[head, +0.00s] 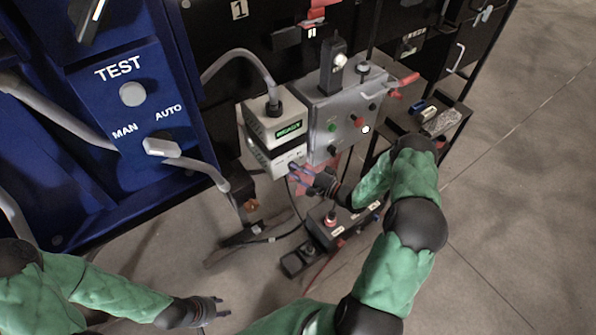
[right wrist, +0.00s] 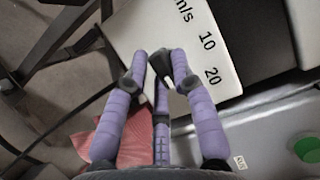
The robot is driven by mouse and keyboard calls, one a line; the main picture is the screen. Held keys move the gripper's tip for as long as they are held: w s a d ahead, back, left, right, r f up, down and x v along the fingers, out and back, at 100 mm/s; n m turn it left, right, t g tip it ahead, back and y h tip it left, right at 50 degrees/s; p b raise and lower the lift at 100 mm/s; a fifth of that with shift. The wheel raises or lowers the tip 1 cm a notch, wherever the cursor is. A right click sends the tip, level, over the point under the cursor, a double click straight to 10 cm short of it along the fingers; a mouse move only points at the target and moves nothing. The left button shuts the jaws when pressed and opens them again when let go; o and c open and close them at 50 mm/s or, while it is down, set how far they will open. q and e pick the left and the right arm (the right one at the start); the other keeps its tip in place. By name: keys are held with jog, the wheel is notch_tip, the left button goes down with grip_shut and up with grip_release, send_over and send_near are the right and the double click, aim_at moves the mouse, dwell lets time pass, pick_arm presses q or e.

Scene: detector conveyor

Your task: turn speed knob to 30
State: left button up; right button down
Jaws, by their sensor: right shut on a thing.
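The white speed box (head: 274,139) with a green lit display hangs left of the grey panel in the head view. In the right wrist view its white face (right wrist: 222,62) shows "m/s", "10" and "20". The dark speed knob (right wrist: 184,80) sits at this face. My right gripper (right wrist: 161,66), with purple fingers, is shut on the knob; it also shows at the box's lower front in the head view (head: 294,172). The fingers hide part of the knob, and I cannot read its setting. My left gripper (head: 226,306) is open and empty, low over the floor.
A grey control panel (head: 343,104) with green and red buttons stands right of the box. A blue cabinet (head: 118,72) with a TEST button and a MAN/AUTO switch is at left. Cables hang below, near a small dark pedestal unit (head: 343,222). Bare floor lies at right.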

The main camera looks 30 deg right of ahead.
jog(key=shift+a+f, duration=0.1)
jog(key=shift+a, duration=0.2)
jog(key=c, duration=1.3)
grip_release()
jog(key=shift+d, duration=0.1)
jog(key=v, duration=1.2)
